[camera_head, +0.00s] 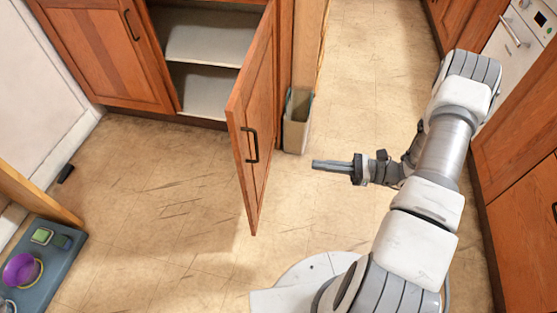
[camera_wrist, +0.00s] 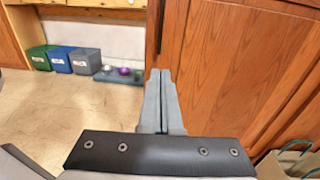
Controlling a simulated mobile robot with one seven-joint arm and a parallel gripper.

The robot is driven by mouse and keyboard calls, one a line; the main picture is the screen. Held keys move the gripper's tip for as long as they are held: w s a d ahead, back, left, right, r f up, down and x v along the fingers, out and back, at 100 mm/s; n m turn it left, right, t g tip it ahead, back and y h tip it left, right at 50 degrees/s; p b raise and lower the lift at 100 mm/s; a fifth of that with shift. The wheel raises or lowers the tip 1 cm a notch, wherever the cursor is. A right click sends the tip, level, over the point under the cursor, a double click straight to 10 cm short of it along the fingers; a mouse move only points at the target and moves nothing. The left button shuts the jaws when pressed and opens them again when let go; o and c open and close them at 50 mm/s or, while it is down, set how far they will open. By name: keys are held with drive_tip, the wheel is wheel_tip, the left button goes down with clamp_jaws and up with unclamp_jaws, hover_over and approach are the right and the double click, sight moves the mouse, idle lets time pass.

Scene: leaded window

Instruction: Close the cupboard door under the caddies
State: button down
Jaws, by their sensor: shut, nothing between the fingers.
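The wooden cupboard door (camera_head: 258,110) stands wide open in the head view, swung out toward the camera from its hinge side on the right. Its black handle (camera_head: 250,146) is near the free edge. The cupboard interior (camera_head: 210,40) shows pale shelves. My gripper (camera_head: 316,164) is shut and empty, to the right of the door with a gap of floor between, pointing left at it. In the wrist view the door (camera_wrist: 235,65) fills the right side, and my fingertips (camera_wrist: 161,72) appear in front of its free edge, below the handle (camera_wrist: 161,25).
A beige bag or bin (camera_head: 298,122) stands by the hinge side. A closed cupboard door (camera_head: 100,50) is left of the opening. Green (camera_wrist: 40,57), blue (camera_wrist: 62,59) and grey (camera_wrist: 85,62) boxes stand beside a blue-grey tray (camera_head: 55,283).

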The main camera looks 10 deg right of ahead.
drive_tip(key=b+x, duration=0.3)
drive_tip(key=x, duration=1.1)
drive_tip(key=shift+a, duration=0.15)
